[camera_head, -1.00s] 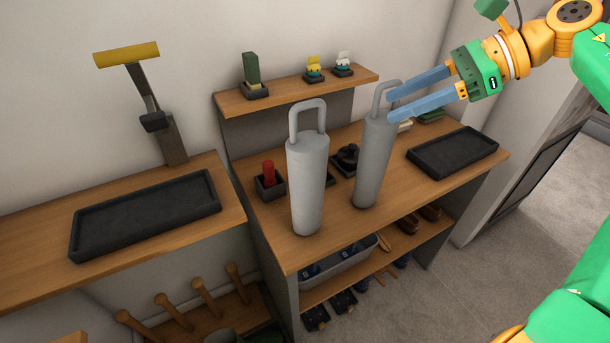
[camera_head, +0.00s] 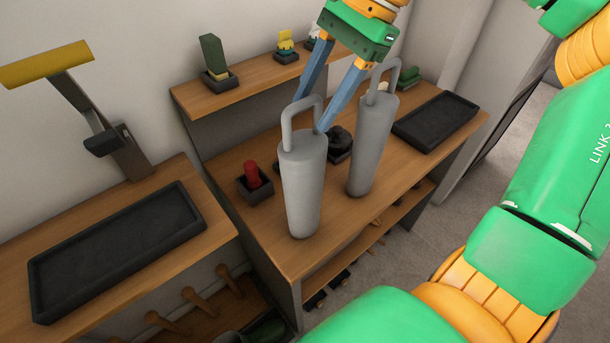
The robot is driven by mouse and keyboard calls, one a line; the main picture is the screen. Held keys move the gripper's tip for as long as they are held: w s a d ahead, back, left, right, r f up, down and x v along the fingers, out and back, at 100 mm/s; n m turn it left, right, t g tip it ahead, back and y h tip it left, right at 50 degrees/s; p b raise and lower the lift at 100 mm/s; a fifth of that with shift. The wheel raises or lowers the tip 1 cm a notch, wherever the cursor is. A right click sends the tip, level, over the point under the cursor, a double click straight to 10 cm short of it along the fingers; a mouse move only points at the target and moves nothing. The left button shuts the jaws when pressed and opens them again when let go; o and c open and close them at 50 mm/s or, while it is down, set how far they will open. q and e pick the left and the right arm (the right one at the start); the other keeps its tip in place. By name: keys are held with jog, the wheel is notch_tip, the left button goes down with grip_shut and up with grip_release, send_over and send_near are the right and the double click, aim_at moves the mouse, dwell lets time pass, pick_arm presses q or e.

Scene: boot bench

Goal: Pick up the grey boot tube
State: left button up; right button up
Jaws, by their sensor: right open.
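Two grey boot tubes with loop handles stand upright on the wooden bench: a nearer one (camera_head: 302,185) in the middle and a farther one (camera_head: 371,150) to its right. My right gripper (camera_head: 311,114) comes down from above, with its blue fingers apart and nothing held between them. Its fingertips are at the loop handle of the nearer tube and partly hidden by it. I cannot tell whether they touch or straddle the handle. The farther tube's handle is just right of the gripper. My left gripper is out of view.
A black tray (camera_head: 436,121) lies at the bench's right. A small dark box with a red item (camera_head: 254,175) is left of the nearer tube. A shelf (camera_head: 205,99) with small items stands behind. Another black tray (camera_head: 60,308) lies on the left bench, below a yellow-topped stand (camera_head: 45,65).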

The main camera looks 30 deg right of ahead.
jog(key=shift+w+a+f, duration=0.1)
jog(key=shift+w+f, duration=0.2)
jog(key=shift+w, duration=0.4)
jog(key=shift+c, duration=0.6)
jog(key=shift+s+r, duration=0.1)
jog(key=shift+s, duration=0.25)
grip_shut()
jog(key=shift+w, duration=0.15)
